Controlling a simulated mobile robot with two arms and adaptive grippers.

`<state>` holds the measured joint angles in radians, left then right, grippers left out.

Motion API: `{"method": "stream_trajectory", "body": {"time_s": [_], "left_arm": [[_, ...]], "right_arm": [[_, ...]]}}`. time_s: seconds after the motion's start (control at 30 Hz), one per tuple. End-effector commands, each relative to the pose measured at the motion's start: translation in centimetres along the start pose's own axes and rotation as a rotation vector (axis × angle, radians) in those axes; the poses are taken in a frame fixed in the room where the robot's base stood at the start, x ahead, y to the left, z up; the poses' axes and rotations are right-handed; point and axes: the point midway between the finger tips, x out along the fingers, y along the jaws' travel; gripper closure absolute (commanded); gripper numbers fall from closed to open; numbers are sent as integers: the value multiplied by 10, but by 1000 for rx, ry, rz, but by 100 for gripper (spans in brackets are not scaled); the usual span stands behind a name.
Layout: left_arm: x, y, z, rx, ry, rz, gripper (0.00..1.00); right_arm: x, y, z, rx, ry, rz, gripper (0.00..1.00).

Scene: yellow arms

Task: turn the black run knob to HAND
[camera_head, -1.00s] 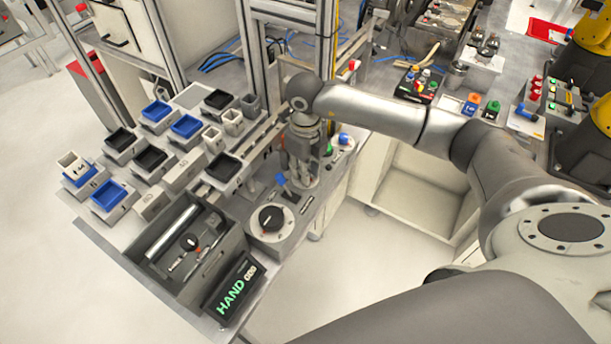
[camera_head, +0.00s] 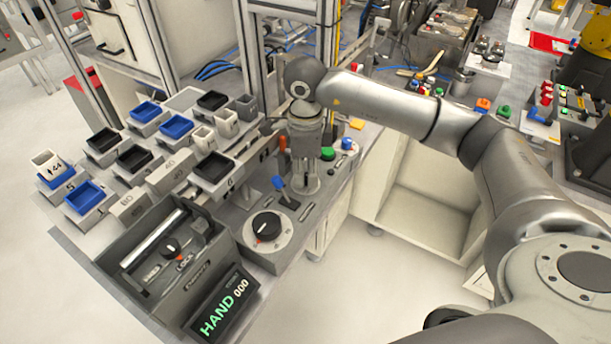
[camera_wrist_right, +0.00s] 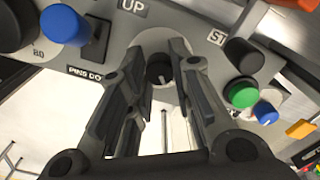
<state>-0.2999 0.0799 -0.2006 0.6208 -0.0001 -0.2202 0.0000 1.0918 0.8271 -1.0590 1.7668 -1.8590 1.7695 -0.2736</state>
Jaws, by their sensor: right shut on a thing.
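The black run knob (camera_wrist_right: 159,71) is small and round with a pale pointer line, seen between the fingertips in the right wrist view. My right gripper (camera_wrist_right: 164,55) is shut on it, one finger on each side. In the head view my right gripper (camera_head: 303,183) points down at the grey control panel (camera_head: 312,213), and the knob is hidden by it there. My left gripper is not in view.
Close to the gripper are a blue lever (camera_head: 280,184), a green button (camera_head: 327,153) and a blue knob (camera_head: 347,144). A large black dial (camera_head: 267,226) sits nearer the front.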

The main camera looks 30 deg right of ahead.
Motion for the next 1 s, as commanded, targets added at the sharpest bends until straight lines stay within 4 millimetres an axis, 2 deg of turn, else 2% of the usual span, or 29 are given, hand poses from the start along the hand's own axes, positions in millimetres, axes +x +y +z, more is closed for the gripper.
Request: {"method": "stream_trajectory", "body": {"time_s": [0.57,0.6,0.77,1.0], "left_arm": [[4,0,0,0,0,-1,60],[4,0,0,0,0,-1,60],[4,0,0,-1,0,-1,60],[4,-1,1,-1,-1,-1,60]], "right_arm": [[-1,-1,0,-33,0,-2,100],[-1,-1,0,-33,0,-2,78],[-1,-1,0,-33,0,-2,57],[0,0,0,-33,0,-1,56]]}}
